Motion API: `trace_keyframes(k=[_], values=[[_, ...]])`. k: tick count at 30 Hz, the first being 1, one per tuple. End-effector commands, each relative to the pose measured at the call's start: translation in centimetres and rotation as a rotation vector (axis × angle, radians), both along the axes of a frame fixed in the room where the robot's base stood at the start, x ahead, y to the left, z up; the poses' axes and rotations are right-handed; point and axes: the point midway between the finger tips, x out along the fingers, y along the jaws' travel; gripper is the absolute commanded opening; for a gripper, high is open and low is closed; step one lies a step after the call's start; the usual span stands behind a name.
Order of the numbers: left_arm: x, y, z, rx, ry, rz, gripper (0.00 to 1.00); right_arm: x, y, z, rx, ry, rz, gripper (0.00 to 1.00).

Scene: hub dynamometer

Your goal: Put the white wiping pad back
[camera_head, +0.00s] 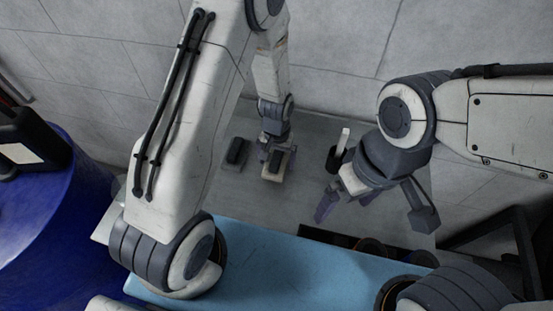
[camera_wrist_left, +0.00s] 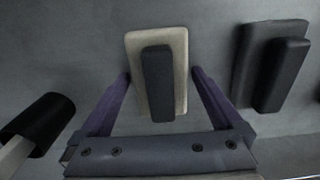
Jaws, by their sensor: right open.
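The white wiping pad (camera_head: 271,178) is a pale rectangular block with a dark grip on top. It lies on the grey bench top, under my left gripper (camera_head: 277,151). In the left wrist view the pad (camera_wrist_left: 134,62) sits between the fingertips of my left gripper (camera_wrist_left: 160,76). The fingers stand apart, one beside each long side of the pad and clear of the dark grip. The left finger looks very close to the pad's edge; I cannot tell whether it touches. My right gripper (camera_head: 368,208) is open and empty over the right of the bench.
A dark pad (camera_head: 236,152) with a black grip lies left of the white pad; it also shows in the wrist view (camera_wrist_left: 246,62). A black holder (camera_head: 334,160) with a white handle stands to the right. A blue mat (camera_head: 300,262) covers the near edge. A blue drum (camera_head: 50,225) stands at left.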

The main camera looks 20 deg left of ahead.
Motion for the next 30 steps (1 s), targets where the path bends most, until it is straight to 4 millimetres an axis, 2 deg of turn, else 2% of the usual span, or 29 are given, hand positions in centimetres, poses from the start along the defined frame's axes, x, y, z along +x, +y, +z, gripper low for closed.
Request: trace_keyframes(k=[6,11,24,30], values=[[0.0,0.0,0.1,0.000,0.001,0.000,1.00,0.0,0.0,0.1,0.000,0.000,0.000,1.00],[0.1,0.0,1.2,-0.001,-0.004,0.000,1.00,0.0,0.0,0.1,0.000,0.000,0.000,1.00],[0.1,0.0,9.7,-0.001,-0.007,0.000,1.00,0.0,0.0,-0.7,0.000,0.000,0.000,1.00],[0.0,0.0,11.9,0.000,-0.001,0.000,1.00,0.0,0.0,-0.8,0.000,0.000,0.000,1.00]])
